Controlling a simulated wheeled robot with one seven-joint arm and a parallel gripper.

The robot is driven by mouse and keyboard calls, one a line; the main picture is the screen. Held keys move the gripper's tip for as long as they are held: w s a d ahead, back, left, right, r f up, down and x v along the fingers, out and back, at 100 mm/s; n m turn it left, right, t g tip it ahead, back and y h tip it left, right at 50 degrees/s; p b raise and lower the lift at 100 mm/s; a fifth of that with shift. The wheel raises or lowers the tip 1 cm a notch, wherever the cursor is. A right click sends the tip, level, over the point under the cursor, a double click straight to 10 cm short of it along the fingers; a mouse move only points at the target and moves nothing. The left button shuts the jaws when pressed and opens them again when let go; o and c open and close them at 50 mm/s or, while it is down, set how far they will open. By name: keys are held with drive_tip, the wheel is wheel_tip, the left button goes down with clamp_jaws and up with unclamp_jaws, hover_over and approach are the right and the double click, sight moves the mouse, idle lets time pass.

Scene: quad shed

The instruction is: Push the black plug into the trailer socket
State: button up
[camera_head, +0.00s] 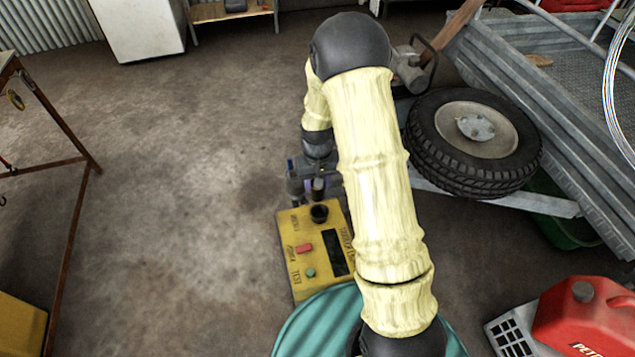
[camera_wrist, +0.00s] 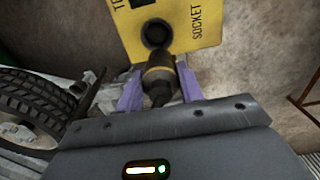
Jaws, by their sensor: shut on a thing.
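The yellow tester box (camera_head: 287,235) stands low in front of me, and its panel also shows in the wrist view (camera_wrist: 205,20). The black round socket (camera_head: 319,212) is on the panel, next to the word SOCKET, and its mouth is uncovered; the wrist view shows it too (camera_wrist: 155,33). My gripper (camera_head: 309,188), with purple fingers in the wrist view (camera_wrist: 158,80), is shut on the black plug (camera_wrist: 159,91), which has a tan band. The plug is close to the socket, lined up below it in the wrist view, and looks outside it. The exact gap is unclear.
The panel also has a red switch (camera_head: 305,248), a green button (camera_head: 310,272) and a dark display (camera_head: 335,252). A spare wheel (camera_head: 473,143) and trailer (camera_head: 545,90) stand right. A red petrol can (camera_head: 585,318) is front right.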

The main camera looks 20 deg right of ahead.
drive_tip(key=shift+r, duration=0.1)
drive_tip(key=p, duration=0.2)
drive_tip(key=r+n+p, duration=0.1)
drive_tip(key=shift+s+d+r+p, duration=0.2)
drive_tip(key=shift+s+r+p, duration=0.1)
drive_tip(key=shift+p, duration=0.1)
drive_tip(key=r+n+p, duration=0.1)
drive_tip(key=p, duration=0.2)
drive_tip(key=shift+s+r+n+p, duration=0.1)
drive_tip(key=shift+s+n+p, duration=0.2)
drive_tip(key=shift+s+p, duration=0.1)
drive_tip(key=n+p, duration=0.1)
drive_tip(key=p, duration=0.1)
drive_tip(key=s+n+p, duration=0.1)
drive_tip(key=p, duration=0.1)
drive_tip(key=shift+s+a+r, duration=0.1)
drive_tip(key=shift+a+r, duration=0.1)
drive_tip(key=shift+r, duration=0.05)
drive_tip(key=shift+s+f, duration=0.1)
drive_tip(key=shift+f, duration=0.05)
